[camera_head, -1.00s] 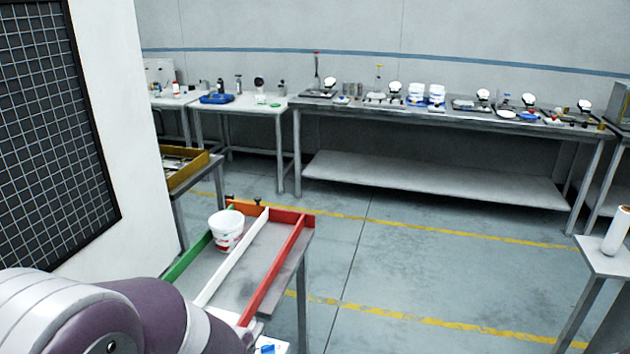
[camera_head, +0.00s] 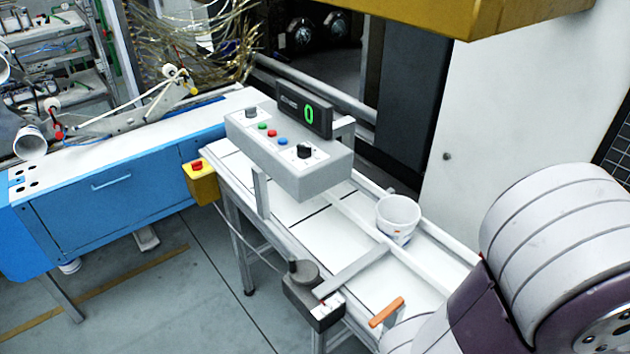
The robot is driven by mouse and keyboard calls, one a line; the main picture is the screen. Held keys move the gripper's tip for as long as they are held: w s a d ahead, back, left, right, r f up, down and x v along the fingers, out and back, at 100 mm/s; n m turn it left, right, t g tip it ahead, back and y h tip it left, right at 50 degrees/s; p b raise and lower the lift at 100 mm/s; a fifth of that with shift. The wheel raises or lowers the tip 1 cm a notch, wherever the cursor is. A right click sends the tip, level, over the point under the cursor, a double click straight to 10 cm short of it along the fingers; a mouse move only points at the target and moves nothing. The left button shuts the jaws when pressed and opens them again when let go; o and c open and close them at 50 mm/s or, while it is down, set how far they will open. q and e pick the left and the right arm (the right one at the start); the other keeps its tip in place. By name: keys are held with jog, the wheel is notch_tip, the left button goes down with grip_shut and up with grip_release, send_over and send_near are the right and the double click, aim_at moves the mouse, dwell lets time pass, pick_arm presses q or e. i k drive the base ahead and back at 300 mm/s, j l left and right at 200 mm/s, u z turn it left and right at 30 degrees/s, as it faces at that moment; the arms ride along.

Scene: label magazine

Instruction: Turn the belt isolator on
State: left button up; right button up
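A grey control box (camera_head: 290,148) stands over the white conveyor. It has black rotary knobs, small green, red and blue buttons, and a display (camera_head: 303,112) showing a green 0. A dark grey box with a round knob (camera_head: 303,270) is on the conveyor's front side, and an orange lever (camera_head: 386,312) is to its right. No label readable here tells me which switch is the belt isolator. One of my arms fills the lower right. Neither gripper is in view.
A white tub (camera_head: 397,217) stands on the conveyor (camera_head: 293,212). A yellow box with a red button (camera_head: 201,182) is at its left end. A blue cabinet (camera_head: 110,185) stands at left, with a labelling machine on top. Floor is clear at lower left.

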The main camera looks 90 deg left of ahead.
aim_at(196, 167)
jog(key=u, duration=1.05)
jog(key=l+u, duration=0.1)
jog(key=u, duration=1.45)
jog(key=k+u, duration=0.1)
jog(key=u, duration=1.45)
jog(key=i+j, duration=0.1)
jog(key=i, duration=2.25)
